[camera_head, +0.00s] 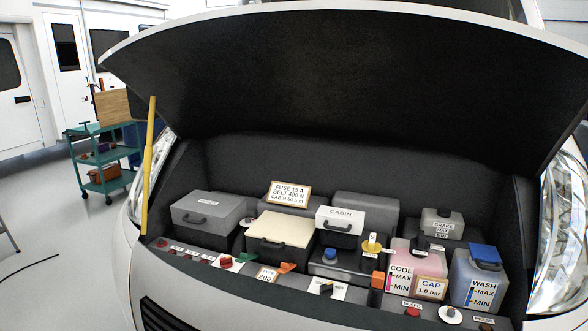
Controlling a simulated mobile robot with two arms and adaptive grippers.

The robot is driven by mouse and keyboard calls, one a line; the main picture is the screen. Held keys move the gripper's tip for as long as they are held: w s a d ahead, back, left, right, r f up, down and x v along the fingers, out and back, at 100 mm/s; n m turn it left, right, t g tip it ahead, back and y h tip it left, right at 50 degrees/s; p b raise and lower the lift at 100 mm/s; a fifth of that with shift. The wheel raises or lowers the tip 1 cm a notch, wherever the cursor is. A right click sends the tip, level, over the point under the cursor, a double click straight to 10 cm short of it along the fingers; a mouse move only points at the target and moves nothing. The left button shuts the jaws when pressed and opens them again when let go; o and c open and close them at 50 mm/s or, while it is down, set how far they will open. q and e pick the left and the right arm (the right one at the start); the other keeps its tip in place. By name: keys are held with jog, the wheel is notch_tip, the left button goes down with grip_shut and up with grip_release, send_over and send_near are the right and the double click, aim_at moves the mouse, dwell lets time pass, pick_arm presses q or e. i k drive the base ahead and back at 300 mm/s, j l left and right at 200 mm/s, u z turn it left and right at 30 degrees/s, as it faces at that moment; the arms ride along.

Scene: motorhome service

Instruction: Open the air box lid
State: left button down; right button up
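Under the raised bonnet, a grey box (208,212) stands at the left of the engine bay. Its lid has a dark handle at the front and a small label too small to read; the lid looks shut. Right of it is a dark box (280,232) with a cream top and a dark front handle. I cannot tell from the labels which of these is the air box. Neither of my grippers is in view.
A white CABIN box (341,218), a pink COOL tank (414,268) and a WASH tank (476,280) stand to the right. A yellow prop (149,165) rises at the left edge. The bonnet (330,75) overhangs the bay. A green cart (103,150) stands behind left.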

aim_at(282, 229)
jog(key=i+j+u, duration=0.1)
jog(key=j+u, duration=0.25)
jog(key=u, duration=0.15)
jog(key=i+j+u, duration=0.2)
jog(key=j+u, duration=0.15)
jog(key=u, duration=0.15)
